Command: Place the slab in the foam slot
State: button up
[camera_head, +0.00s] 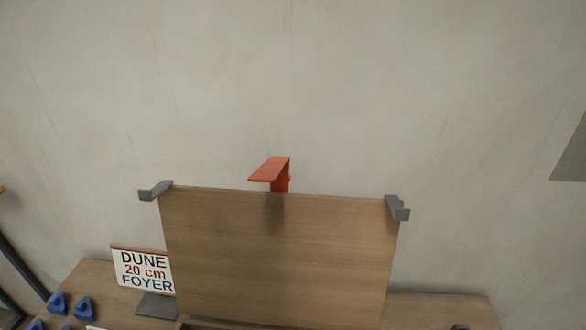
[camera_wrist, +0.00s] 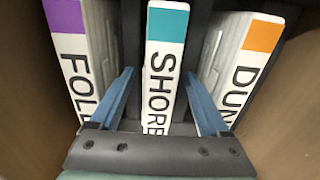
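In the wrist view, several pale slabs stand on edge in a box with dark padding (camera_wrist: 214,10). The middle slab (camera_wrist: 162,72) has a teal band and reads "SHORE". The left slab (camera_wrist: 74,62) has a purple band and reads "FOL…", partly cut off. The right slab (camera_wrist: 246,64) has an orange band and reads "DUN…", partly hidden. My gripper (camera_wrist: 159,73) is open, its blue fingers on either side of the SHORE slab, with a gap at least on the left. The head view shows no gripper or slab. I cannot tell which opening is the foam slot.
Brown box walls (camera_wrist: 28,110) flank the slabs. In the head view, a wooden panel (camera_head: 330,250) with grey corner brackets (camera_head: 398,207) stands before the wall. An orange bracket (camera_head: 272,170) is above it. A sign (camera_head: 143,270) reads "DUNE 20 cm FOYER". Blue wedges (camera_head: 82,307) lie at lower left.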

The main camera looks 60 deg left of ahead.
jog(key=shift+r, duration=0.1)
notch_tip(320, 180, up, 12)
dwell(0.5)
dwell(0.5)
